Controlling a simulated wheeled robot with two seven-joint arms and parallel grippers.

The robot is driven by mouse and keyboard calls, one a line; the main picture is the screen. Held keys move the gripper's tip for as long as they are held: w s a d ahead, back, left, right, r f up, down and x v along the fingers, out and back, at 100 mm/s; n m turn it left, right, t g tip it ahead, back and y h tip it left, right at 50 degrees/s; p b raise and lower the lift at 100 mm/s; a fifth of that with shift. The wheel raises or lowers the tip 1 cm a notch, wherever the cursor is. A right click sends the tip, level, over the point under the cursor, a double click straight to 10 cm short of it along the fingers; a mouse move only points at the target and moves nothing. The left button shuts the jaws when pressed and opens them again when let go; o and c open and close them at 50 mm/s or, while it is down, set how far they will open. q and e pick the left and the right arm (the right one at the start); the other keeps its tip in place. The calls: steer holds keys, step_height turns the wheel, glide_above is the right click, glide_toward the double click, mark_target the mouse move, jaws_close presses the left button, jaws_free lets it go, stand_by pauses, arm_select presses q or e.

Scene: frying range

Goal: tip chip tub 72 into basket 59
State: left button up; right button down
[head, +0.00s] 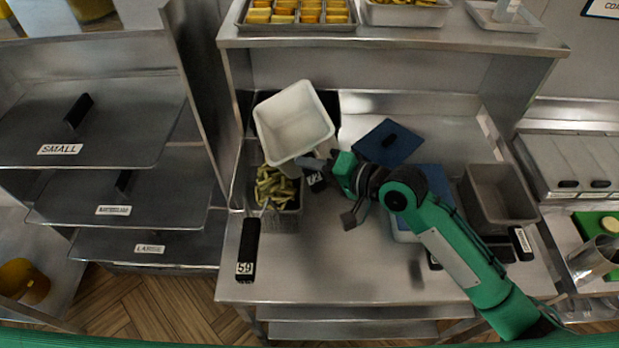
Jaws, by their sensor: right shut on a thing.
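The white chip tub 72 (294,118) is held up over the back of basket 59 (290,217). It is tilted, and its inside looks empty. My right gripper (322,172) is shut on the tub at its near side, by the black 72 tag (316,181). Basket 59 has a black handle (247,248) with a 59 label pointing to the front. Cut chips (274,187) lie in the basket, just below the tub in the picture. The tub hides the back part of the basket. My left gripper is not in view.
A blue lid (388,143) lies behind my right arm, and a grey empty bin (499,195) stands to the right. Shelves labelled SMALL (100,120) and LARGE stand on the left. Trays of food (297,13) sit on the upper shelf. The front counter is mostly clear.

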step_height(320, 180, down, 2)
steer(key=m+y+b, duration=0.1)
steer(key=y+b, duration=0.1)
steer(key=b, duration=0.2)
steer(key=shift+f+m+t, duration=0.15)
steer(key=shift+m+t, duration=0.15)
steer(key=shift+m, duration=0.1)
step_height(320, 180, up, 3)
steer(key=shift+r+m+y+p, duration=0.1)
steer(key=shift+m+y+p, duration=0.3)
steer(key=shift+m+y, duration=0.15)
